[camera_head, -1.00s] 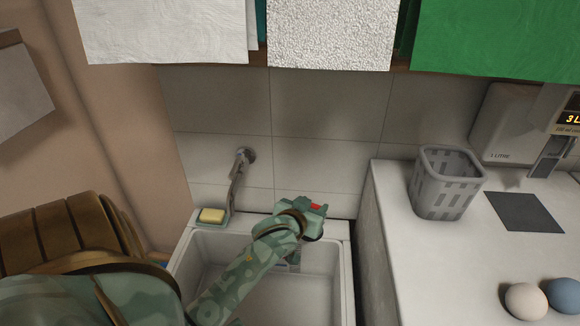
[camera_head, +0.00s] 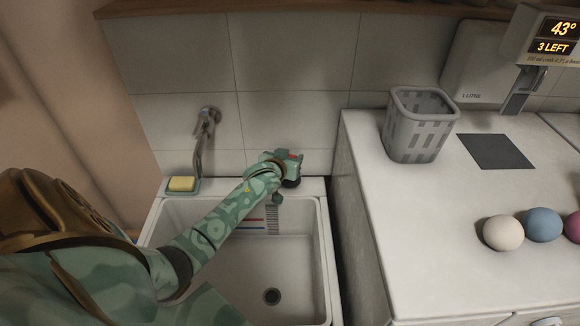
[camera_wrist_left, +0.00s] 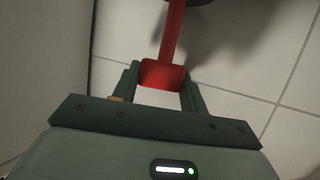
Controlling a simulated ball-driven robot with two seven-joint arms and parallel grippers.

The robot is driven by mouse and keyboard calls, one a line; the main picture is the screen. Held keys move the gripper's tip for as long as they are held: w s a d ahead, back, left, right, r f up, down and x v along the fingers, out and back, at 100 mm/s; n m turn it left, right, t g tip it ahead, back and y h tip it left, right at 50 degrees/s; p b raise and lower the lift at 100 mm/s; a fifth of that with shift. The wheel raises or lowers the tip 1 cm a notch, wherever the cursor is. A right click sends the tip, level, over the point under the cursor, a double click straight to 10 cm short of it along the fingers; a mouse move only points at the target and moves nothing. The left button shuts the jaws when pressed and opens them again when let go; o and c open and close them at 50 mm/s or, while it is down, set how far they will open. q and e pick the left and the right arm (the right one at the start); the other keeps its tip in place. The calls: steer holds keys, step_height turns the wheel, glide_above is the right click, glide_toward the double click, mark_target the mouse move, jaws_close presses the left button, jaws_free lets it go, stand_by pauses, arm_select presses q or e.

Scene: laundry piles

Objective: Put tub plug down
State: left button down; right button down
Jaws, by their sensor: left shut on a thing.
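The tub plug has a red stem (camera_wrist_left: 173,35) that shows in the left wrist view, with part of a dark round piece at the top edge. My left gripper (camera_wrist_left: 163,74) is shut on the red part. In the head view, a small red patch of the plug (camera_head: 292,156) shows at my left gripper (camera_head: 288,162), which is above the back rim of the white tub (camera_head: 323,255). The rest of the plug is hard to tell there. My right gripper is out of view.
A yellow soap (camera_head: 182,184) lies in a dish at the tub's back left, below the tap (camera_head: 203,140). A white counter (camera_head: 440,235) at right bears a grey basket (camera_head: 418,125), a dark mat (camera_head: 496,151) and several balls (camera_head: 503,232). The counter's front middle is clear.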

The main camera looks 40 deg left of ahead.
arm_select(q)
step_height(320, 180, down, 3)
steer(key=shift+d+r, duration=0.1)
steer(key=shift+r, duration=0.1)
steer(key=c, duration=1.1)
jaws_free()
steer(key=shift+f, duration=0.1)
steer(key=shift+o, duration=0.2)
steer(key=shift+s+r, duration=0.1)
steer(key=shift+r, duration=0.15)
steer(key=p+v, duration=0.3)
steer(key=v, duration=0.9)
